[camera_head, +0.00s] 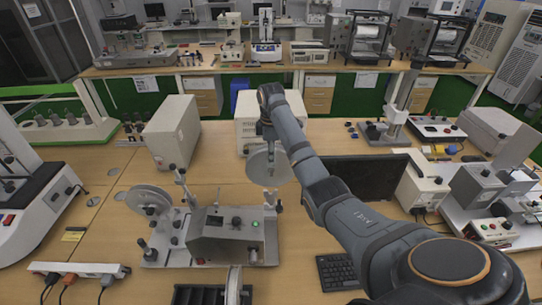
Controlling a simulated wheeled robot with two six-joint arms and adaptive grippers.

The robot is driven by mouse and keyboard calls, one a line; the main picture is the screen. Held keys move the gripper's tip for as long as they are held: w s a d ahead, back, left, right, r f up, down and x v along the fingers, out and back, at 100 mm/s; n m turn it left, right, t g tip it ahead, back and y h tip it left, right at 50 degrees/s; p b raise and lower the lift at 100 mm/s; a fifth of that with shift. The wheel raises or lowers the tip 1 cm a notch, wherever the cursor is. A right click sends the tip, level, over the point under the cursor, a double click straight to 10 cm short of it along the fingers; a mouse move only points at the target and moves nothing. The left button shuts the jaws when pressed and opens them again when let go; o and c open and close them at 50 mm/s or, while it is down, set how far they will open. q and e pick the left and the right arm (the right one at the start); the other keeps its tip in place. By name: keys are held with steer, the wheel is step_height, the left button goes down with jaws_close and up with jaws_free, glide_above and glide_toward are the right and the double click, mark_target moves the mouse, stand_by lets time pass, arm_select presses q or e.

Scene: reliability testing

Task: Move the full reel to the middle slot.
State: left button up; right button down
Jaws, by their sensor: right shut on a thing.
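My right gripper (267,137) reaches over the middle of the table, with its arm coming in from the lower right. It is shut on a pale round reel (262,172), which hangs above the table behind the winding machine (225,235). My arm hides part of the reel's right side. Another pale reel (148,199) is mounted on the left side of the machine. A third reel (233,287), seen nearly edge-on, stands at a dark rack (198,295) at the bottom edge. The rack is cut off, so its slots cannot be told apart. My left gripper is not in view.
A white box (172,133) stands behind the machine to the left. A dark screen (370,176) and a keyboard (338,272) lie to the right, near my arm. A power strip (78,269) lies at the front left. Bare wooden table shows around the machine.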

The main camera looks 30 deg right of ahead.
mark_target(271, 182)
steer(key=shift+w+f, duration=0.1)
steer(key=shift+f+b, duration=0.8)
steer(key=shift+f, duration=3.15)
steer(key=shift+f+b, duration=0.9)
steer(key=shift+f, duration=1.8)
steer(key=shift+r, duration=0.15)
